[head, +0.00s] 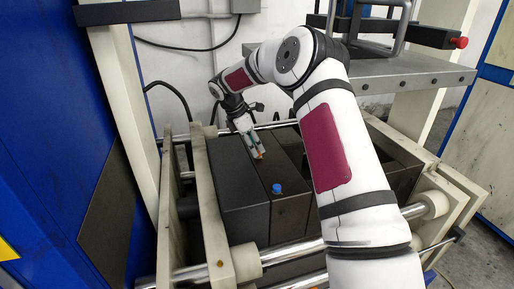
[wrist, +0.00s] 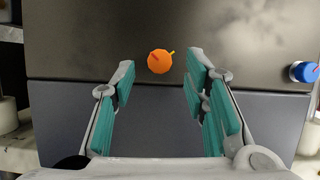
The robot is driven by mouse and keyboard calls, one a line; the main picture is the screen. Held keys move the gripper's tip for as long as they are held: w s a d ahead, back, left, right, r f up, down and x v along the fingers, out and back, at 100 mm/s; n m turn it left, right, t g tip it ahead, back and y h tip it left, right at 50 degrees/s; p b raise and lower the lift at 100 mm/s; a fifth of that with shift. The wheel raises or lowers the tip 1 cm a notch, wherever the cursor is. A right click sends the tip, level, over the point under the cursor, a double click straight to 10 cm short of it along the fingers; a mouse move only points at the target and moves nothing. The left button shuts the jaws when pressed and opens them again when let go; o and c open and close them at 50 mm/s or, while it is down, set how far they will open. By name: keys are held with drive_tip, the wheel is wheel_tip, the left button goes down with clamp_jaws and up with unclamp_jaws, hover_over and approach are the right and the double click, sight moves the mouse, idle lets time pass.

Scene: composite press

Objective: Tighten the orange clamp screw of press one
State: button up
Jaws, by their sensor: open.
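The orange clamp screw (wrist: 159,62) shows in the wrist view as a round orange head with a small yellow pin at its right and a red mark on top. It stands on the dark top of the press block (wrist: 240,35). My gripper (wrist: 161,72) is open, with teal pads left and right of the screw. The screw appears centred between the fingertips, and neither pad seems to touch it. How deep the tips reach cannot be told. In the head view my gripper (head: 254,146) points down at the block, and a bit of the orange screw (head: 260,156) shows by its tips.
A blue screw (head: 277,188) stands on the same block nearer the camera; it is at the right edge of the wrist view (wrist: 304,71). Metal rods (head: 290,252) and pale plates (head: 218,220) frame the block. A grey table (head: 400,75) stands behind my arm.

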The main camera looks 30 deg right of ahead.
drive_tip(key=shift+x, duration=1.1)
clamp_jaws()
drive_tip(key=shift+w, duration=0.1)
